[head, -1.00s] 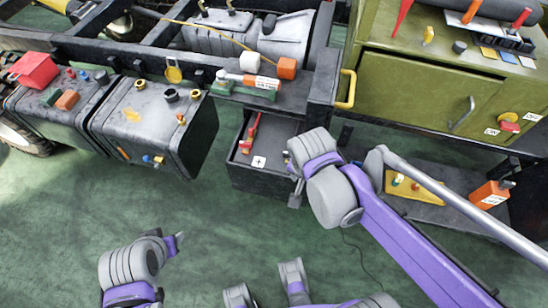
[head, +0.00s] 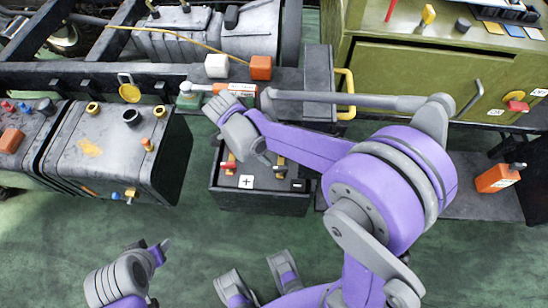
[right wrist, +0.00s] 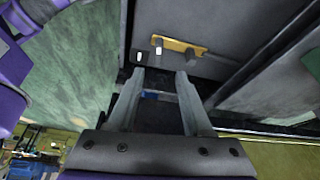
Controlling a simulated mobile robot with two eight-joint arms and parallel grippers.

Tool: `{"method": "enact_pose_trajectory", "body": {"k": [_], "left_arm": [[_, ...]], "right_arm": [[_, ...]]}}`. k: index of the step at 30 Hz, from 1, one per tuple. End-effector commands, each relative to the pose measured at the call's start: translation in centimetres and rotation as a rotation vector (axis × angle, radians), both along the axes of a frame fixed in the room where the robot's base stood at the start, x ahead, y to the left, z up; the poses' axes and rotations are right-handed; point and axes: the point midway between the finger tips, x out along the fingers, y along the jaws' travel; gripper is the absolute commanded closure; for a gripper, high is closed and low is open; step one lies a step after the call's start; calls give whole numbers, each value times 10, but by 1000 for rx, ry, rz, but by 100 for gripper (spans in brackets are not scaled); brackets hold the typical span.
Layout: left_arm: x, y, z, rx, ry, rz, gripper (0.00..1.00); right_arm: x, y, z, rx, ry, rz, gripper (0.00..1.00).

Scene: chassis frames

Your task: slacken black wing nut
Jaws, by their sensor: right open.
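A brass clamp (head: 280,163) shows beside the minus label; I cannot clearly make out the black wing nut there. My right gripper (head: 264,160) is above the box, near that clamp. In the right wrist view its fingers (right wrist: 162,76) are apart and empty, with a yellow bar (right wrist: 180,46) beyond them. My left gripper (head: 154,246) hangs over the floor, away from the box.
A grey tank (head: 100,165) with several caps stands left of the box. An orange block (head: 260,67) and a white block (head: 216,65) sit on the rail above. A green cabinet (head: 415,75) and an orange bottle (head: 497,178) are at right. The floor in front is clear.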

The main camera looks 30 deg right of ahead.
Motion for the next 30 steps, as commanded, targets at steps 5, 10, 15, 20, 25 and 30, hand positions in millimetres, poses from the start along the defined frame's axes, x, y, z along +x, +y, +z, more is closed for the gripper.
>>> {"method": "enact_pose_trajectory", "body": {"k": [5, 10, 15, 20, 25, 30], "left_arm": [[0, 0, -7, 0, 2, 0, 50], [-1, 0, -14, 0, 4, 0, 50], [-1, 0, -18, 0, 6, 0, 50], [-1, 0, -20, 0, 6, 0, 50], [-1, 0, -20, 0, 6, 0, 50], [-1, 0, -20, 0, 6, 0, 50]], "right_arm": [[-5, -12, -31, 0, 1, -1, 50], [-9, -23, -61, 0, 1, 0, 50], [-12, -32, -82, 1, 0, 0, 50], [-14, -35, -90, 1, -1, 2, 50], [-14, -35, -91, 1, -1, 2, 50], [-14, -35, -91, 1, -1, 2, 61]]}}
